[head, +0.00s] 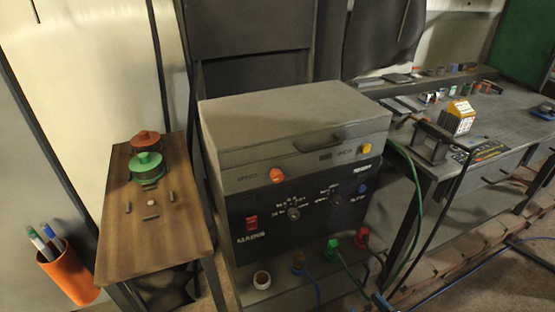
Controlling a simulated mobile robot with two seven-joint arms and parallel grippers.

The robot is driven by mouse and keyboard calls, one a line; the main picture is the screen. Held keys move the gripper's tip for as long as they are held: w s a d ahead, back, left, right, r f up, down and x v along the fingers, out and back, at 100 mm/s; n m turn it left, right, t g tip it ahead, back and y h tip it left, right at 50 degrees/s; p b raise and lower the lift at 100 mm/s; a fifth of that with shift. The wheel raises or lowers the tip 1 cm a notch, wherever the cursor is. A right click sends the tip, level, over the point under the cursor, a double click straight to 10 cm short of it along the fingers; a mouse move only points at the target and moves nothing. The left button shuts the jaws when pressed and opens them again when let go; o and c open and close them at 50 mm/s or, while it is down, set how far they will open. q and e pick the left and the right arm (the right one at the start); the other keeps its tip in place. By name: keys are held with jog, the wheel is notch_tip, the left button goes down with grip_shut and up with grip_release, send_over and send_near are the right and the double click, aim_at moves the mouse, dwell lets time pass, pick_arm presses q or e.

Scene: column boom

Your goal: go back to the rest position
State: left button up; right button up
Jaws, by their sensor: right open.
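Only a small dark tip of my right gripper (381,302) seems to show, at the bottom edge of the head view, right of centre. The rest of it and its arm are out of frame. I see nothing held there. It is in front of the lower shelf of the machine; I cannot tell how far apart they are. My left gripper and arm are not in view.
A grey and black control machine (290,150) stands in the middle. A wooden side table (125,225) with green and red round parts is left, an orange pen cup (68,275) beside it. A cluttered workbench (480,125) is right. Cables hang between machine and bench.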

jog(key=d+f+n+g, duration=0.1)
jog(key=d+n, duration=0.1)
jog(key=d, duration=0.4)
jog(key=s+d+f+g+h, duration=0.2)
jog(key=s+g+h, duration=0.1)
jog(key=s, duration=0.2)
jog(key=s+d+f+g+h, duration=0.2)
jog(key=s+g, duration=0.1)
jog(key=s, duration=0.3)
jog(key=w+a+r+m+t, duration=0.2)
jog(key=a+m, duration=0.3)
jog(key=a, duration=0.7)
pick_arm(q)
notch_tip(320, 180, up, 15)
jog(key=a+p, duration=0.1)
jog(key=p, duration=1.8)
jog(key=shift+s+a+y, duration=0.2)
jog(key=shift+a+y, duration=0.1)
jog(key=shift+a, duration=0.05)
pick_arm(e)
notch_tip(320, 180, up, 15)
jog(key=s, duration=0.1)
jog(key=shift+d, duration=0.35)
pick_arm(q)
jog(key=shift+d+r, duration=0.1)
